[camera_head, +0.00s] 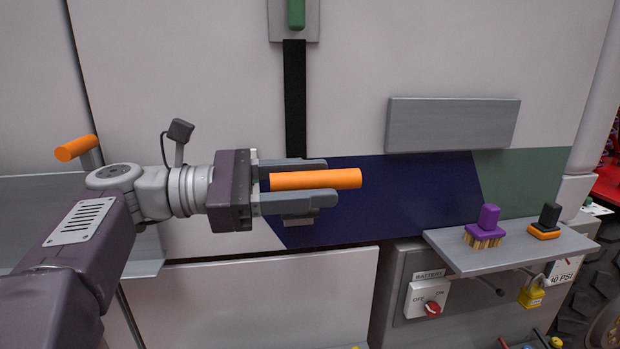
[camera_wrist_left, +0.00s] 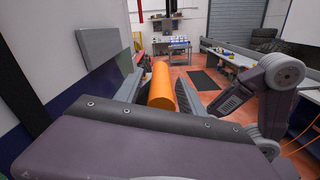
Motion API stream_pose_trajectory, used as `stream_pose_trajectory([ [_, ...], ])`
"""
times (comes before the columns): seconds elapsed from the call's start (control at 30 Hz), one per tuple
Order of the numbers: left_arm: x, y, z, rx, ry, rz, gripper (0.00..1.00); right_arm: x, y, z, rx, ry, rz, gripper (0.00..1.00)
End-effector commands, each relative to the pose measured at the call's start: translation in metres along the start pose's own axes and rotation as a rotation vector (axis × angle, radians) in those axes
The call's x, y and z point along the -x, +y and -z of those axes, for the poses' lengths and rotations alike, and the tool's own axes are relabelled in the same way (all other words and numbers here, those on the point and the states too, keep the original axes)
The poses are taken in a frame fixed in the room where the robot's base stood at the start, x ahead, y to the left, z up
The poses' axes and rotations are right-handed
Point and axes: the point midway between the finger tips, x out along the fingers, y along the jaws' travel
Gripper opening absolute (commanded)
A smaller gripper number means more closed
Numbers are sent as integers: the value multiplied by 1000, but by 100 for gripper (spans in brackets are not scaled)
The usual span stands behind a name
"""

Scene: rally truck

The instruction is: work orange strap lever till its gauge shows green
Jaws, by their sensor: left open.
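An orange bar handle (camera_head: 340,179) lies lengthwise between the two fingers of my left gripper (camera_head: 325,182), its free end reaching a little past the fingertips. The gripper is open around it, with a finger above and a finger below. The left wrist view also shows the orange bar (camera_wrist_left: 161,85) between the fingers. The rest of its lever is hidden behind my gripper. A black strap (camera_head: 295,100) hangs down the wall behind, under a green handle (camera_head: 296,12). I see no gauge. My right gripper is not seen; only part of that arm shows in the left wrist view.
Another orange handle (camera_head: 76,148) is at the left, beside my arm. A grey panel (camera_head: 453,125) stands out from the wall. A shelf (camera_head: 470,258) at the right holds a purple brush (camera_head: 486,225) and a black-and-orange block (camera_head: 546,222). A battery switch (camera_head: 427,299) is below.

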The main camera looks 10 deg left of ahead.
Motion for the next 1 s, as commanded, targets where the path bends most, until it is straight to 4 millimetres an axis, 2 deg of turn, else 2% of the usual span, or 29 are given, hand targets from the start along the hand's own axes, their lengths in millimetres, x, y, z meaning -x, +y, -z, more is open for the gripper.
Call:
stream_pose_trajectory([
  [0.07,0,0,0,0,0,0,47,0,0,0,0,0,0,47],
  [0.23,0,0,0,0,0,1,2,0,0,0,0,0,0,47],
  [0.27,0,0,0,0,0,1,0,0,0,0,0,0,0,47],
  [1.0,0,0,0,3,-1,3,0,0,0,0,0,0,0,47],
])
